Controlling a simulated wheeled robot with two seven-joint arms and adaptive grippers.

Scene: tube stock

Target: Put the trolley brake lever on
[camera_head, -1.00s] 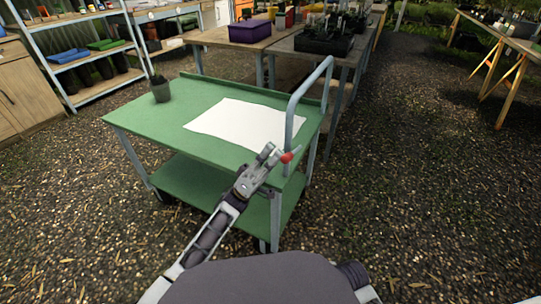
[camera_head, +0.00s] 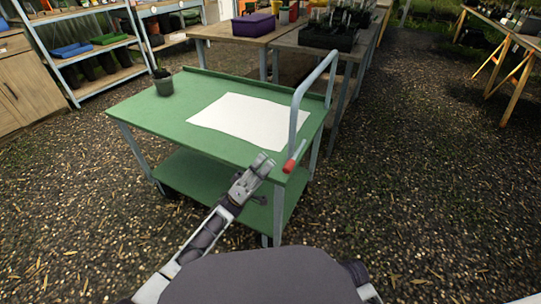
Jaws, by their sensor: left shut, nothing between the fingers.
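The green trolley (camera_head: 150,110) stands in front of me, with a pale tubular handle (camera_head: 298,100) rising at its right end. The brake lever (camera_head: 290,165) is by the foot of this handle. Its red end points down toward me, and its thin stem slopes up to the right. My left gripper (camera_head: 264,161) is shut and empty, just left of the red end, with a small gap between them in the picture. It is in front of the trolley's near right corner. My right gripper is not in view.
A white sheet (camera_head: 243,119) and a small potted plant (camera_head: 162,82) are on the trolley's top. Behind it stand wooden tables with a purple crate (camera_head: 253,25) and a dark tray (camera_head: 328,39). Gravel floor (camera_head: 420,170) to the right is open.

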